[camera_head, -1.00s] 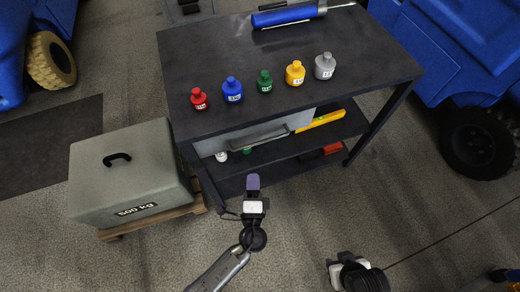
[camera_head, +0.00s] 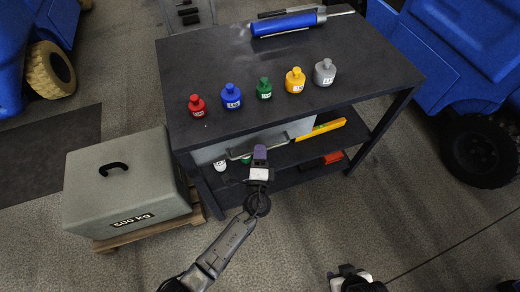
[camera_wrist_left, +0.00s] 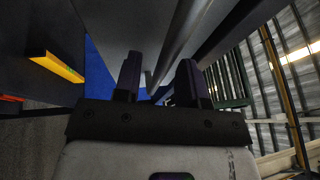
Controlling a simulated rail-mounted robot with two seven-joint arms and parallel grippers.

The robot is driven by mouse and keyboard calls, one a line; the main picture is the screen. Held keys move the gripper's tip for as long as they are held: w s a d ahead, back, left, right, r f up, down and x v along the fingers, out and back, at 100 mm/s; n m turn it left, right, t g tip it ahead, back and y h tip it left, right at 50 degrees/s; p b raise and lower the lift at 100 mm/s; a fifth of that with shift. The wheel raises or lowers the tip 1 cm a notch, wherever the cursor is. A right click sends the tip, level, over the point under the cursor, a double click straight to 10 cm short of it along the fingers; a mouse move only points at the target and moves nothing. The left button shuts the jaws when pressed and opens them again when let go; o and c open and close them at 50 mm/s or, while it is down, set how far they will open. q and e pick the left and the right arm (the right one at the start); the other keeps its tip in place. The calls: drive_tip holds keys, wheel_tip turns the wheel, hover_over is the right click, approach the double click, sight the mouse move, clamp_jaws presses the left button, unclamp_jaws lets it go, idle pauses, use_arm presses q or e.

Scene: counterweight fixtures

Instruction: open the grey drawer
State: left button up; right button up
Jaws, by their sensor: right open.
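The grey drawer (camera_head: 212,151) sits under the tabletop of the dark cart, its front facing me, with a long bar handle (camera_head: 240,153). It looks shut. My left gripper (camera_head: 260,150) is at the middle of the handle, with its purple fingertips overlapping the bar. In the left wrist view the two fingers (camera_wrist_left: 158,78) stand apart, with the handle bar (camera_wrist_left: 180,42) running toward the gap between them. I cannot tell whether they touch it. My right gripper (camera_head: 347,270) is low at the bottom edge, away from the cart, and only partly seen.
The tabletop (camera_head: 350,60) carries several coloured bottle-shaped weights and a blue tool (camera_head: 288,24). A yellow level (camera_head: 320,130) lies on the shelf below. A grey 500 kg block (camera_head: 125,185) on a pallet stands left of the cart. The floor in front is clear.

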use_arm(q)
drive_tip(key=shift+w+r, duration=0.1)
drive_tip(key=shift+w, duration=0.55)
drive_tip(key=shift+c, duration=0.5)
clamp_jaws()
